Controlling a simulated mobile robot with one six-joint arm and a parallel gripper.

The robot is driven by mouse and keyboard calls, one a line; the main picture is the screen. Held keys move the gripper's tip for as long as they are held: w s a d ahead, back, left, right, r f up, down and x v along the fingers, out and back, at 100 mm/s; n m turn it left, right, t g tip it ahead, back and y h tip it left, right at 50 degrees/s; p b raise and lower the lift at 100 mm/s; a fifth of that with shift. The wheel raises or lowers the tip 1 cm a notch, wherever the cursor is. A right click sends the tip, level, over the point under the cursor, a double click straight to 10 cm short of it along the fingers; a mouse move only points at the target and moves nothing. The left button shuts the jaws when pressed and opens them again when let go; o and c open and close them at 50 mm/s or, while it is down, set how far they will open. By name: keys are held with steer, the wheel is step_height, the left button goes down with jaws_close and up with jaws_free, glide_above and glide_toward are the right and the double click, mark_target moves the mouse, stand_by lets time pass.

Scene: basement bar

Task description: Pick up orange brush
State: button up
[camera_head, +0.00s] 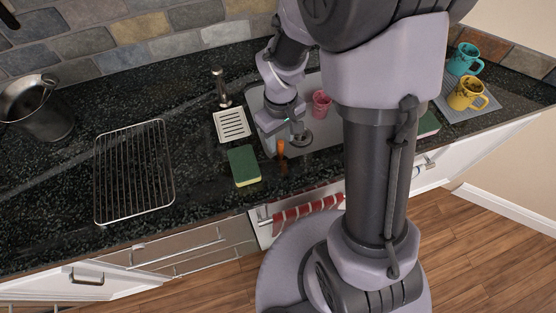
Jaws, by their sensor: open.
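The orange brush (281,149) is small in the picture, at the front edge of the sink, to the right of a green and yellow sponge. Its orange part points up, and a darker part seems to lie below it. My gripper (283,136) is open, just above and behind the brush in the picture. Whether a finger touches the brush is too small to tell. My arm hides part of the sink (324,138).
The sponge (243,166) lies left of the brush, with a white slotted dish (231,125) behind it. A pink cup (321,103) is in the sink. A wire rack (133,172) lies left. Teal (463,60) and yellow (467,94) mugs stand right.

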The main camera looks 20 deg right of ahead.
mark_target(280, 152)
step_height(280, 152, down, 7)
steer(key=b, duration=0.3)
steer(key=shift+f, duration=0.15)
steer(key=shift+r, duration=0.2)
steer(key=shift+c, duration=0.2)
jaws_close()
